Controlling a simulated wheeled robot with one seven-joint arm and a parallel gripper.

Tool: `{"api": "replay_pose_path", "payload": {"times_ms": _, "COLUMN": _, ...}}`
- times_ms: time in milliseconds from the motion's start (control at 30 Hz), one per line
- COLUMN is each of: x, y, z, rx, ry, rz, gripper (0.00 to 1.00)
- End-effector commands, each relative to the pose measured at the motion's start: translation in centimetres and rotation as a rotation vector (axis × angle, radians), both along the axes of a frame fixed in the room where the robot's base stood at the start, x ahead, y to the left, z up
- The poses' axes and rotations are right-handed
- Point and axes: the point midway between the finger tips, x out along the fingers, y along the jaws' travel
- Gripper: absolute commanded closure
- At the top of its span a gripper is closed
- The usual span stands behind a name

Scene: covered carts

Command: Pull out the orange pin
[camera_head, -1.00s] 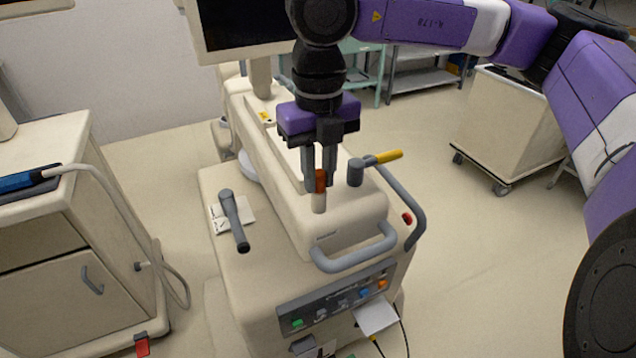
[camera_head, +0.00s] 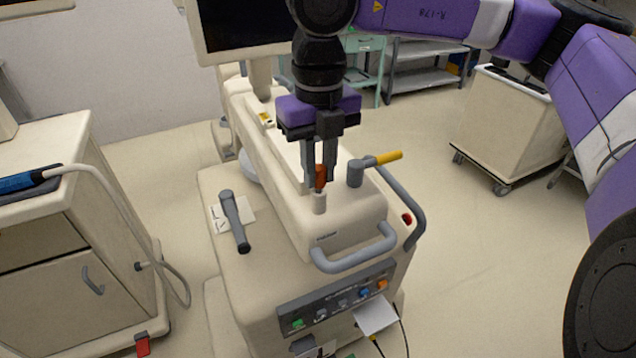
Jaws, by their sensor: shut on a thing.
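The orange pin (camera_head: 320,178) stands upright at the top of a short pale post (camera_head: 319,204) on the cart's long cream housing. My gripper (camera_head: 320,176) points straight down from above, with its two grey fingers shut on the orange pin. The pin's lower end is at the post's top. I cannot tell how much of it is inside the post. The fingers partly hide the pin's sides.
A grey post with a yellow-tipped lever (camera_head: 386,158) stands close right of my gripper. A grey handle (camera_head: 354,254) is in front, and a grey lever (camera_head: 234,220) lies to the left. A monitor (camera_head: 240,28) stands behind. Another cart (camera_head: 75,245) is at left.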

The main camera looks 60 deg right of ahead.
Motion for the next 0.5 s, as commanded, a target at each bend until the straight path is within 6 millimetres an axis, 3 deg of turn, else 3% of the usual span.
{"api": "replay_pose_path", "payload": {"times_ms": 500, "x": 0.0, "y": 0.0, "z": 2.0, "rx": -0.001, "ry": -0.001, "rz": -0.001, "gripper": 1.0}}
